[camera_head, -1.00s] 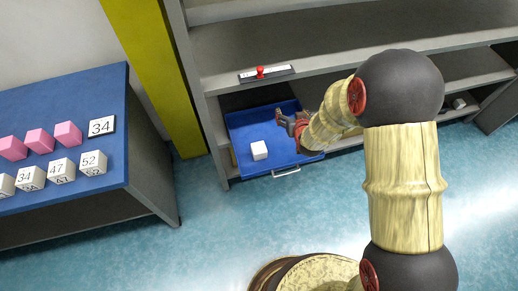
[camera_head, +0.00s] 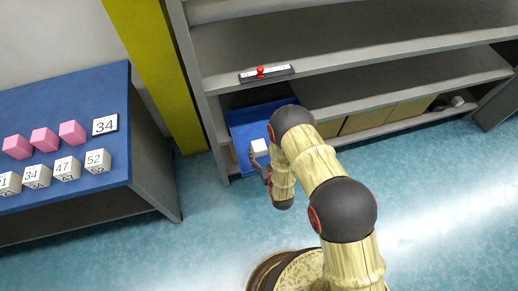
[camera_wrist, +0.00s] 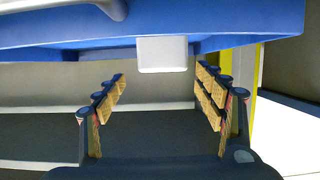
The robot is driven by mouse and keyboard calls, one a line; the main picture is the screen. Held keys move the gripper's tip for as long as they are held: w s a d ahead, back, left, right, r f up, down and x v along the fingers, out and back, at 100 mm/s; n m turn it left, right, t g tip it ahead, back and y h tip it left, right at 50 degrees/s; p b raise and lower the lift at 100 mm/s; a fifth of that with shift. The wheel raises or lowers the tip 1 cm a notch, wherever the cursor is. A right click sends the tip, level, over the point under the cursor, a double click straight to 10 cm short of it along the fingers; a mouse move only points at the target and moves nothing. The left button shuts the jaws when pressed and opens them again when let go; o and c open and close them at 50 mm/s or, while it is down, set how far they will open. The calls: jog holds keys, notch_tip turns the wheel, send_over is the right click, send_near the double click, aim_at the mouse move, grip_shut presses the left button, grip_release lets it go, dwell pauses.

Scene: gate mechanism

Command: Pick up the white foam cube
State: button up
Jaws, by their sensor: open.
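The white foam cube (camera_head: 259,147) sits in the blue drawer (camera_head: 240,122) under the grey shelf. In the wrist view the cube (camera_wrist: 162,54) is at the upper middle, in front of the blue drawer wall (camera_wrist: 230,22). My gripper (camera_wrist: 162,76) is open, with one finger to each side of the cube's line and nothing held between them. In the head view my gripper (camera_head: 262,164) is close beside the cube, on its near side; my arm hides part of the drawer. Whether the fingers touch the cube cannot be told.
A grey shelf unit (camera_head: 350,75) stands over the drawer, with a red-knobbed slider (camera_head: 262,72) on its edge. A yellow post (camera_head: 165,70) is to the left. A blue table (camera_head: 75,90) at the left bears pink cubes (camera_head: 44,139) and numbered white cubes (camera_head: 67,168). The floor in front is clear.

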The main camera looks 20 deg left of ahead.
aim_at(259, 145)
jog(key=w+a+f, duration=0.1)
jog(key=w+a+f+b, duration=0.1)
jog(key=w, duration=0.1)
jog(key=shift+a+f, duration=0.15)
jog(key=shift+a, duration=0.1)
jog(key=shift+w+a, duration=0.2)
jog(key=shift+w, duration=0.2)
jog(key=c, duration=0.3)
jog(key=c, duration=0.6)
